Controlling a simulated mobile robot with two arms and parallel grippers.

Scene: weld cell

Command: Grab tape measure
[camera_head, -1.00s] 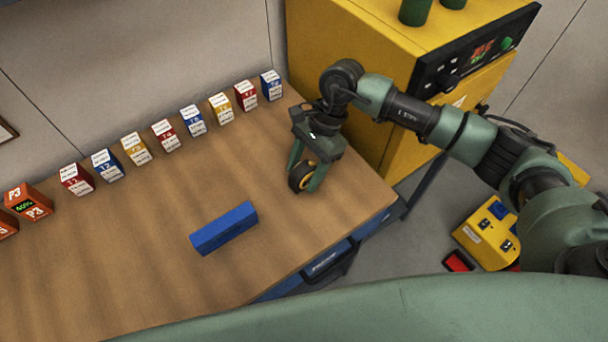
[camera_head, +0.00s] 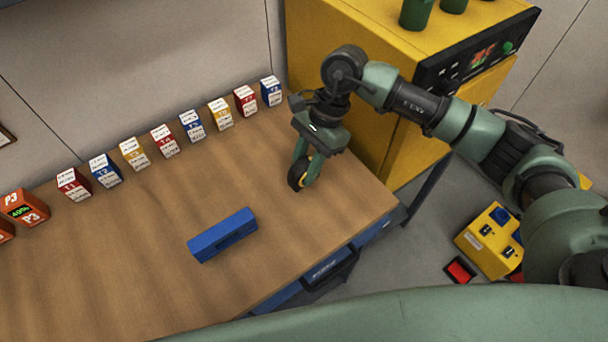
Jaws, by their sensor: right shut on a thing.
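The tape measure (camera_head: 298,174) is a small dark, rounded thing with some yellow on it. It is between the fingers of my right gripper (camera_head: 306,172), near the right end of the wooden table (camera_head: 130,260). My right gripper points down and is shut on it. The fingers partly hide the tape measure. It looks a little above the table top, but the gap is hard to tell. My left gripper is not in view.
A blue block (camera_head: 222,236) lies on the table, left of and nearer than my right gripper. A row of small labelled boxes (camera_head: 164,141) lines the back edge, with an orange P3 box (camera_head: 25,208) at left. A yellow cabinet (camera_head: 350,50) stands close behind my right arm.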

